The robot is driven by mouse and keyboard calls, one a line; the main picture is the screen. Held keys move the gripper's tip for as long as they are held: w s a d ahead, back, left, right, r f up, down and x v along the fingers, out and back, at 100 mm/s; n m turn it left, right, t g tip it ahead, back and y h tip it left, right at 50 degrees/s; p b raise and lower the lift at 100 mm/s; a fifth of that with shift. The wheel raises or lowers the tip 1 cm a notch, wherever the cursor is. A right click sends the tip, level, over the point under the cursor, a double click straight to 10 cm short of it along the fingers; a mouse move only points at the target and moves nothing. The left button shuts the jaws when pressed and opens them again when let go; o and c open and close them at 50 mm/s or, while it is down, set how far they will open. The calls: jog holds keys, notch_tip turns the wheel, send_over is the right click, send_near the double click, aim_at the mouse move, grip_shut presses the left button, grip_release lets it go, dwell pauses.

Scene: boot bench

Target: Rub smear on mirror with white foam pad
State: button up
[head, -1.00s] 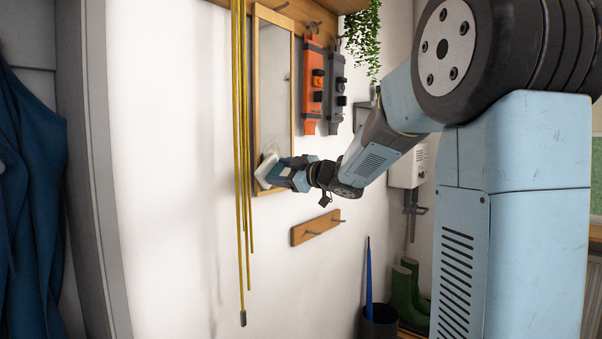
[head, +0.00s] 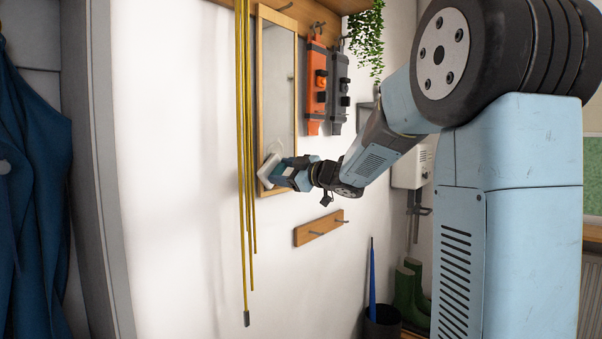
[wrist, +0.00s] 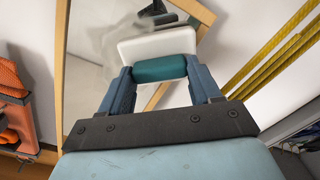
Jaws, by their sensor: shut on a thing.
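The mirror (head: 277,80) is tall, narrow and wood-framed, hung on the white wall; its glass also shows in the wrist view (wrist: 84,85). A faint whitish smear (head: 277,143) shows low on the glass; in the wrist view a hazy patch (wrist: 112,48) lies beside the pad. My gripper (head: 282,172) is at the mirror's lower end, shut on the teal grip of the white foam pad (head: 269,168). In the wrist view the pad (wrist: 157,44) is held between both fingers, its face toward the glass. I cannot tell whether it touches.
Yellow hanging cords (head: 246,150) run just left of the mirror. Orange (head: 316,85) and grey (head: 339,92) boot-like items hang at its right. A small peg rail (head: 318,228) is below. Green boots (head: 411,288) and a dark bin (head: 381,322) stand lower right.

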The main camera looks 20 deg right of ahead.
aim_at(272, 160)
jog(key=shift+w+d+r, duration=1.5)
jog(key=shift+w+d, duration=1.5)
jog(key=shift+d, duration=0.95)
jog(key=shift+s+a, duration=1.1)
jog(key=shift+a, duration=0.3)
jog(key=shift+s+a, duration=1.05)
jog(key=shift+a, duration=0.4)
jog(key=shift+s+a, duration=1.1)
jog(key=shift+a, duration=0.3)
jog(key=shift+w+r, duration=0.1)
jog(key=shift+r, duration=1.4)
jog(key=shift+w+d, duration=1.05)
jog(key=shift+d, duration=0.4)
jog(key=shift+w+d, duration=1.1)
jog(key=shift+d, duration=0.3)
jog(key=shift+w+d, duration=1.05)
jog(key=shift+d, duration=0.4)
jog(key=shift+s, duration=0.15)
jog(key=shift+v, duration=2.95)
